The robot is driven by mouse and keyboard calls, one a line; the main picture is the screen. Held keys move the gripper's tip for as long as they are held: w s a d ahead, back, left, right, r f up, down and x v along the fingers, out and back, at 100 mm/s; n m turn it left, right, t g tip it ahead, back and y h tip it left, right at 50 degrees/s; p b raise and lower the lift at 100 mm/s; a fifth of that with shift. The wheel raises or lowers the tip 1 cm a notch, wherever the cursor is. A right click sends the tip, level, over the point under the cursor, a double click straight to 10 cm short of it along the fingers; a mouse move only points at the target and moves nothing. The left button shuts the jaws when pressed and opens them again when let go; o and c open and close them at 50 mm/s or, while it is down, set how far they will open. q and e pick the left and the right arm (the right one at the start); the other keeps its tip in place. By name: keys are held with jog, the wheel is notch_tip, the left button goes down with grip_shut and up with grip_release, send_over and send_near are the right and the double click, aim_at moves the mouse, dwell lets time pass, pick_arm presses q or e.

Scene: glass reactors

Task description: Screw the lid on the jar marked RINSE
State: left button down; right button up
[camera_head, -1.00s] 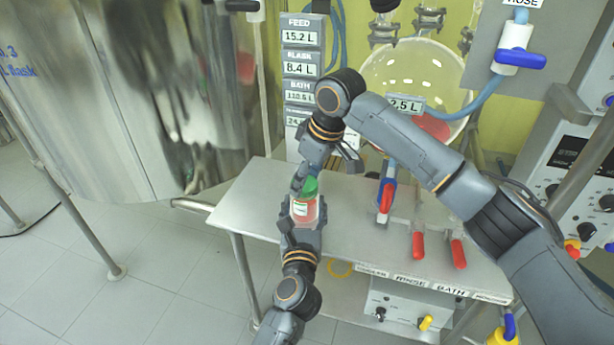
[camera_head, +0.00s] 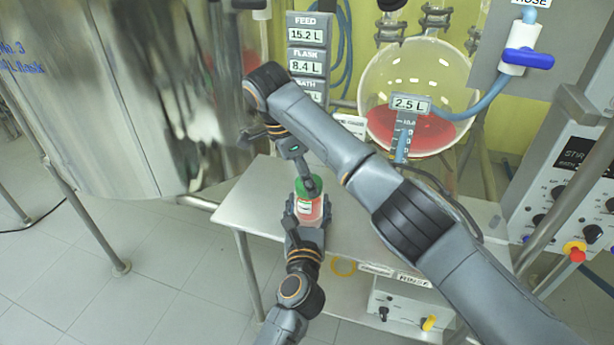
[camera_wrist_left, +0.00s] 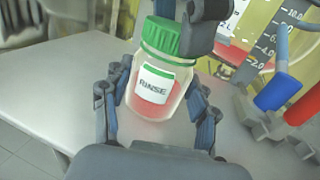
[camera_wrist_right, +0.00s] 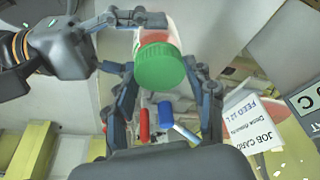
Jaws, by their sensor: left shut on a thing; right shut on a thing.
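The glass jar marked RINSE (camera_wrist_left: 150,97) holds some reddish liquid and stands upright between the fingers of my left gripper (camera_head: 305,218). In the left wrist view the fingers press on both sides of its body. The green ribbed lid (camera_wrist_left: 164,38) sits on the jar's mouth and looks level; how tight it is, I cannot tell. My right gripper (camera_head: 309,185) is shut on the lid from above. In the right wrist view the green lid (camera_wrist_right: 160,67) shows between its fingers, with part of the jar behind it.
The jar is held over the front left of a metal table (camera_head: 245,205). A round flask with red liquid (camera_head: 425,130) hangs behind. A large steel vessel (camera_head: 110,100) stands left. In the right wrist view a job card (camera_wrist_right: 255,120) and red and blue handles show nearby.

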jog(key=m, duration=0.3)
jog(key=shift+w+g, duration=0.1)
jog(key=shift+g, duration=0.3)
jog(key=o, duration=0.7)
jog(key=shift+o, duration=0.2)
jog(key=shift+r, duration=2.25)
jog(key=shift+c, duration=0.5)
